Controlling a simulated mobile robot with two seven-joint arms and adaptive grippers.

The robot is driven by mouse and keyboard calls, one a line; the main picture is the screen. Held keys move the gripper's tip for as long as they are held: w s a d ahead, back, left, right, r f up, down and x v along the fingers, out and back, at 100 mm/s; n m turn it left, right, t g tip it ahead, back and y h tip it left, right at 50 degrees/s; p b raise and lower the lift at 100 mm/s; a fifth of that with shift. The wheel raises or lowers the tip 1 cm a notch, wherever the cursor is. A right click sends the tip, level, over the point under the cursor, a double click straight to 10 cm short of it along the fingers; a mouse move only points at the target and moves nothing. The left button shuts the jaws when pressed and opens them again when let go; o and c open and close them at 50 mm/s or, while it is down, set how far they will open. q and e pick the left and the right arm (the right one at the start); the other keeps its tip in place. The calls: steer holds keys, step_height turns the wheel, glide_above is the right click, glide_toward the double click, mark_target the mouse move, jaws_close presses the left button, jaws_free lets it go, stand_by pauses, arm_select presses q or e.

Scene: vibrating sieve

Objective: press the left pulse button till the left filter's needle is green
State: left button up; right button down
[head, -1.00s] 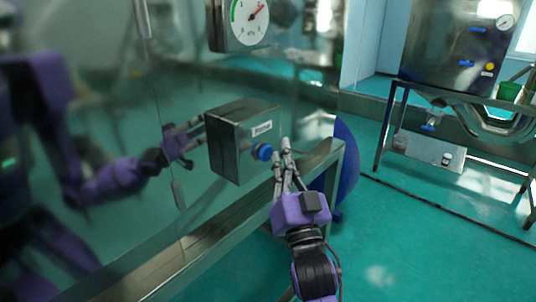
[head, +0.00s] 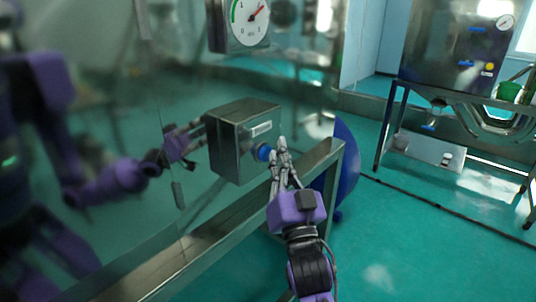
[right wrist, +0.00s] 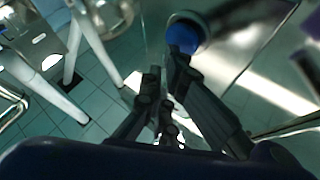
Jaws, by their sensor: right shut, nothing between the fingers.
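A steel button box (head: 228,152) with a white label stands on the shiny steel panel, and a round blue button (head: 263,152) is on its right face. My right gripper (head: 279,147) is shut and empty, with its fingertips right beside the button; I cannot tell whether they touch it. In the right wrist view the blue button (right wrist: 183,38) is just beyond the fingertips (right wrist: 165,76). A white dial gauge (head: 249,22) is above the box; its red needle points up and right, away from the green arc on the left. My left gripper is not in view.
The steel panel at left mirrors my body and arm. A steel rail (head: 190,245) runs below the box, with a blue round part (head: 345,165) behind its end. A steel machine on a frame (head: 455,50) stands back right. The green floor (head: 420,230) at right is clear.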

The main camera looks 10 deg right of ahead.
steer(key=shift+w+a, duration=0.3)
steer(key=shift+w, duration=0.1)
stand_by(0.6)
steer(key=shift+s, duration=0.1)
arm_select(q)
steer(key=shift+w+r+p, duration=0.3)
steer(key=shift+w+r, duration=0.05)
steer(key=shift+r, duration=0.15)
arm_select(e)
steer(key=shift+s+d, duration=0.55)
steer(key=shift+s, duration=0.1)
